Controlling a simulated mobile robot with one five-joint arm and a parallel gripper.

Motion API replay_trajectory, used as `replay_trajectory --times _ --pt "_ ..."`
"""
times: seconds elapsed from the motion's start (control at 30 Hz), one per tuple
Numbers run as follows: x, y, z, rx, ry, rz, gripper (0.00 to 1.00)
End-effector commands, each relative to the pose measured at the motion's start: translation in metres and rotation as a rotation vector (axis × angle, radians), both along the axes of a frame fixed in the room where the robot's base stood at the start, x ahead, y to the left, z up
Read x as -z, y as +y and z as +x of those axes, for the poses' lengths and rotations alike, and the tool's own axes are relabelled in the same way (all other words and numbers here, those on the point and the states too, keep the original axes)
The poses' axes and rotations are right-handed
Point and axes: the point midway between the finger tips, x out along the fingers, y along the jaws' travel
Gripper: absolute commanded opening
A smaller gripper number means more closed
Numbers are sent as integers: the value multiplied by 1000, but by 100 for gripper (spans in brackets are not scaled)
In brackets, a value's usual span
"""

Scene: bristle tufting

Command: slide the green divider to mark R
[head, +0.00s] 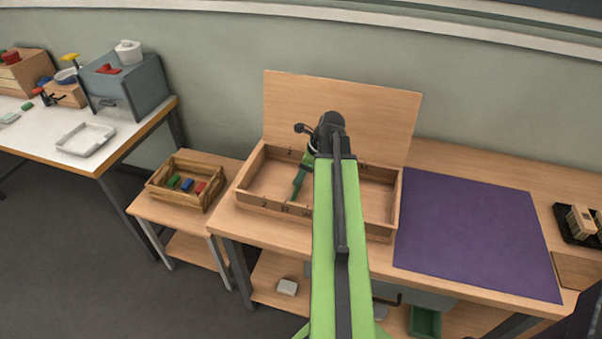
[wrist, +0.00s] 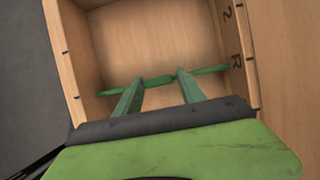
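The green divider (wrist: 210,70) spans the wooden drawer box (wrist: 88,60) from wall to wall in the wrist view. Its right end is close to the letter R (wrist: 236,60) on the right wall, slightly nearer to me than the letter's middle. The divider also shows in the head view (head: 299,182), left of my arm. My gripper (wrist: 158,80) is inside the box, its two green fingers apart, with the tips at the divider's thicker middle part. I cannot tell whether they press on it.
A purple mat (head: 475,235) lies right of the box on the bench. A wooden crate (head: 160,198) with coloured blocks stands at the left. An upright wooden panel (head: 375,115) is behind the box. My arm hides the box's middle in the head view.

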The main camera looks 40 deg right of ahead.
Motion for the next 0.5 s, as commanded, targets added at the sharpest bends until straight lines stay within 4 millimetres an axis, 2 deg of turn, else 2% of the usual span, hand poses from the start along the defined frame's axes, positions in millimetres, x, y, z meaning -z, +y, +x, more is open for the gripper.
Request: replay_trajectory --times 0.03,0.1,0.37,0.5 --pt "0 2 1 -4 0 1 53" --pt "0 4 2 -7 1 1 62" --pt "0 7 3 -12 2 3 62" --pt "-13 6 0 -11 3 3 62"
